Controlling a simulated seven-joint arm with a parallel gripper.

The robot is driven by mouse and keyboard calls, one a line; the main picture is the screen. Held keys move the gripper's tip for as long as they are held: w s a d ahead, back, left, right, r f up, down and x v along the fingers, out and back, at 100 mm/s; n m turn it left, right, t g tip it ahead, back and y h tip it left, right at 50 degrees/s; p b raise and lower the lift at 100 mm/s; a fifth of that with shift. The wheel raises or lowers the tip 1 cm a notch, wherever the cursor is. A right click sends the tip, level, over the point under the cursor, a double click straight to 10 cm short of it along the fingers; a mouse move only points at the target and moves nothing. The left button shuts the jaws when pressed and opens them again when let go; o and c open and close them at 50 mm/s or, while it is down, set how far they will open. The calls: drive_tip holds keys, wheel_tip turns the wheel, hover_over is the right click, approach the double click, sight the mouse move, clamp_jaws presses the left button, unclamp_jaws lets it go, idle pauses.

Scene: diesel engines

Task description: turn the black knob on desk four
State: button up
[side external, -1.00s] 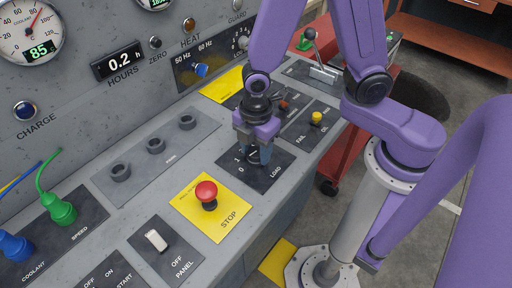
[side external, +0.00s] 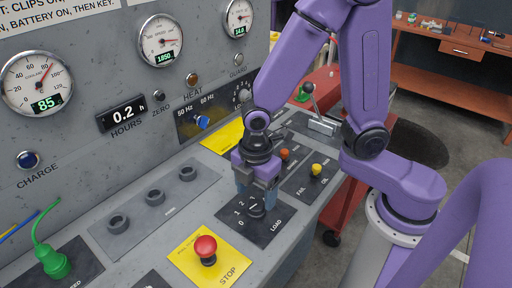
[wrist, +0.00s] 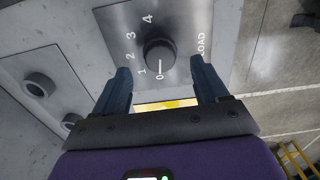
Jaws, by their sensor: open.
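The black knob (wrist: 160,55) stands on the dark LOAD plate (wrist: 186,22), which is marked with numbers from 0. Its white line is at the 0. In the side view the knob (side external: 257,210) shows partly, just below my fingers. My gripper (wrist: 161,82) is open and empty, with one finger on each side of the knob in the wrist view. The fingertips sit slightly toward the near side of the knob. In the side view my gripper (side external: 257,198) points down over the LOAD plate (side external: 262,235).
A red STOP button (side external: 206,247) on a yellow plate is nearby at front left. A yellow button (side external: 317,169) and a small red-brown knob (side external: 285,154) are to the right. A lever (side external: 312,100) stands farther back.

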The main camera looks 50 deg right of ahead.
sight(257, 205)
wheel_tip(257, 205, up, 14)
drive_tip(key=shift+f, duration=0.25)
idle(0.5)
drive_tip(key=s+d+f+m, duration=0.2)
drive_tip(key=s+d, duration=0.3)
drive_tip(key=s, duration=0.1)
drive_tip(key=s+d+f+m, duration=0.2)
drive_tip(key=s+d+m, duration=0.1)
drive_tip(key=s, duration=0.3)
drive_tip(key=shift+s+d+f+m, duration=0.25)
drive_tip(key=shift+s+d+m, duration=0.1)
drive_tip(key=shift+d, duration=0.5)
